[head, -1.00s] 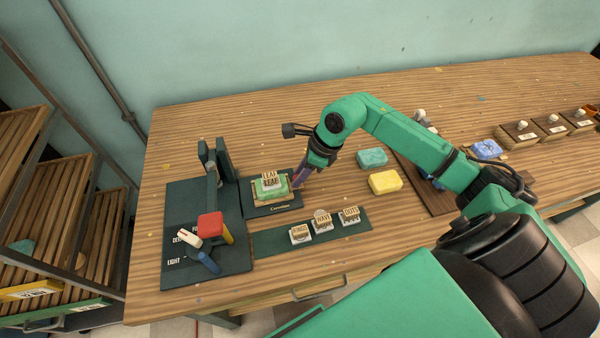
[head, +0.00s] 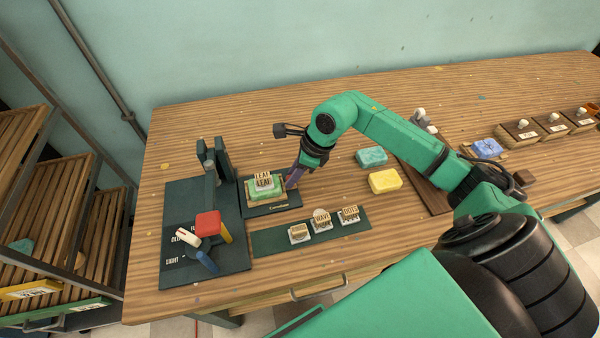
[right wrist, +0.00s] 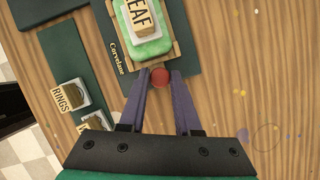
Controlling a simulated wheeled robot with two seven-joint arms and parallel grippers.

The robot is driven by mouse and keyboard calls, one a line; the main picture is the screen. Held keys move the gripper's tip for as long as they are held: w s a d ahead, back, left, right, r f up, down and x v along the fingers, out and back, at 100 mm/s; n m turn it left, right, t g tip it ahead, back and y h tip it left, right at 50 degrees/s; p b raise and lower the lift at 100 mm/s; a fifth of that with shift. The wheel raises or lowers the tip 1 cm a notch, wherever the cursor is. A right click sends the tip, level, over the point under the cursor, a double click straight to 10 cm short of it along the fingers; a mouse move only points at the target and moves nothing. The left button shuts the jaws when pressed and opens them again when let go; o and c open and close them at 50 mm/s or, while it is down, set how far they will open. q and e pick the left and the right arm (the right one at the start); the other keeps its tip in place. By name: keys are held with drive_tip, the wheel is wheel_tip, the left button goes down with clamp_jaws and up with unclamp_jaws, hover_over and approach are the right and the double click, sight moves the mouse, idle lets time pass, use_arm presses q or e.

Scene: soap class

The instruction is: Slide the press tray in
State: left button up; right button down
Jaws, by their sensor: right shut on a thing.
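The press tray (head: 282,187) is a small wooden tray on a dark green board (head: 272,207) beside the press. It carries a green soap (head: 252,192) with the LEAF stamp (head: 263,179) on top. My right gripper (head: 291,180) is at the tray's right side. In the right wrist view its purple fingers (right wrist: 160,82) are closed around a round red knob (right wrist: 160,77) at the tray's end. My left gripper is not in view.
A green strip (head: 270,242) with RINGS, WAVE and DOTS stamps (head: 321,219) lies in front. A teal soap (head: 371,157) and a yellow soap (head: 385,181) lie to the right. A slatted rack (head: 60,235) stands at the left.

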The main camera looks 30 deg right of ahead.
sight(251, 188)
drive_tip(key=w+a, duration=0.1)
drive_tip(key=a, duration=0.2)
drive_tip(key=w+a+b, duration=0.1)
drive_tip(key=a, duration=0.6)
drive_tip(key=shift+w+a+b, duration=0.15)
drive_tip(key=shift+w+b, duration=0.15)
drive_tip(key=shift+w, duration=0.1)
drive_tip(key=shift+a+r, duration=0.1)
drive_tip(key=shift+r, duration=0.05)
drive_tip(key=c, duration=0.7)
unclamp_jaws()
drive_tip(key=shift+o, duration=0.3)
drive_tip(key=shift+a, duration=0.15)
